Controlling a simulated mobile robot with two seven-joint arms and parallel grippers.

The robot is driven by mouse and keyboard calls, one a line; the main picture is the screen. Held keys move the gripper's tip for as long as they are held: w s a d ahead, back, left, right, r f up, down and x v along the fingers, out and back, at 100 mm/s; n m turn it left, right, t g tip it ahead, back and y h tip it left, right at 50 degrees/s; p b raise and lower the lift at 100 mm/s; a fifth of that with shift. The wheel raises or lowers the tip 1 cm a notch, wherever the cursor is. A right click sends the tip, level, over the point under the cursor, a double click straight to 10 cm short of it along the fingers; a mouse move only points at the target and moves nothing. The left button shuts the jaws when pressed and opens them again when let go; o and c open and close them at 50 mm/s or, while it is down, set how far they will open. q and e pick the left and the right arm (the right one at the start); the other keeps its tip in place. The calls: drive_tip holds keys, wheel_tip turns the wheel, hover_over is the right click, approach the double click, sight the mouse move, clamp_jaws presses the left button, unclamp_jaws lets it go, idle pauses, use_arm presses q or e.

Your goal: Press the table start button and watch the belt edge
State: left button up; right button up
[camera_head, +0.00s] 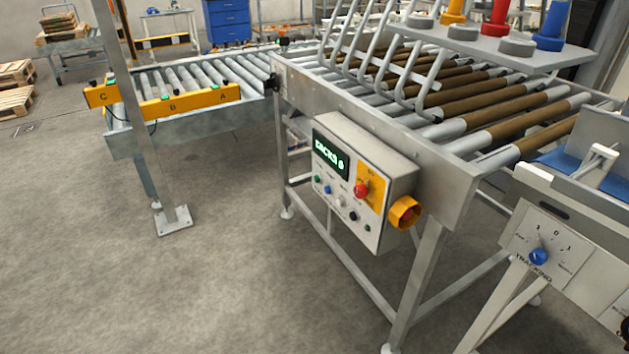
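A grey control box (368,170) is fixed to the side of the roller table (410,150). Its dark display (330,154) shows green text that seems to read "PACKS 0". Below the display are small green, blue, white and black buttons (327,189); their labels are too small to read. A red mushroom button (361,190) sits on a yellow plate. An orange-yellow part with a red centre (405,213) sticks out at the box's right end. I cannot tell which button is the start button. No belt edge can be made out for certain. Neither gripper is in view.
A white panel with a blue knob marked "TRACKING" (538,257) stands at the right. A yellow bar marked C, B, A (175,106) runs along the left conveyor. A grey post (140,120) stands in front of it. The concrete floor (220,285) at lower left is clear.

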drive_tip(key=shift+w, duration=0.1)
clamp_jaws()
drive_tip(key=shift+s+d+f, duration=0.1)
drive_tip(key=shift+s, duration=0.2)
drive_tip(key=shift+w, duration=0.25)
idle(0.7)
